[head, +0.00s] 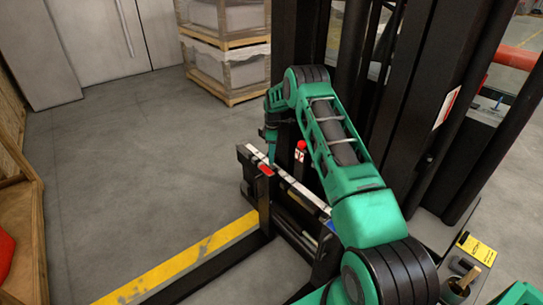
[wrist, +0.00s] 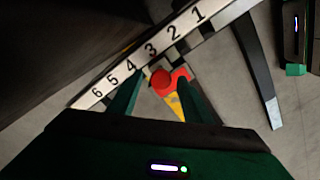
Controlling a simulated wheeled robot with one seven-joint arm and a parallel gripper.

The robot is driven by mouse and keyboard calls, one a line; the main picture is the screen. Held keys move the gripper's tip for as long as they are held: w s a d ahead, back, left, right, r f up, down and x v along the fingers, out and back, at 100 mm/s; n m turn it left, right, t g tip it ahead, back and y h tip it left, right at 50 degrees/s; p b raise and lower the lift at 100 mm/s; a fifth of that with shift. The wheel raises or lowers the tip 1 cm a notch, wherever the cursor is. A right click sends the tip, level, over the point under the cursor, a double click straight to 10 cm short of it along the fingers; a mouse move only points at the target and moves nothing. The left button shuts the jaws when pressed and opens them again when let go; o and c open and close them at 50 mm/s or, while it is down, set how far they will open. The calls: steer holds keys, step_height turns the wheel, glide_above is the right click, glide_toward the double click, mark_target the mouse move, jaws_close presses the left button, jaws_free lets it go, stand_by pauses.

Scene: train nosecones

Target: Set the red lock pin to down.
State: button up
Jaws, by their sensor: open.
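The red lock pin (wrist: 161,80) shows in the wrist view as a round red knob, with a flat red piece beside it, at the numbered white scale (wrist: 150,52). My gripper (wrist: 157,92) is open there, one green finger on each side of the knob. I cannot tell whether the fingers touch it. In the head view my gripper (head: 271,158) points down at the carriage bar, just above a red piece (head: 265,171) at the top of the fork. The pin's height is hard to judge from above.
A red knob (head: 301,145) stands behind the carriage bar near the dark mast (head: 300,50). Wrapped crates on pallets (head: 228,93) stand at the back. The grey floor at left is clear.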

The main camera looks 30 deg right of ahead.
jaws_close()
steer(key=shift+f, duration=1.75)
jaws_free()
steer(key=shift+f, duration=0.1)
step_height(320, 180, up, 11)
steer(key=shift+f, duration=0.1)
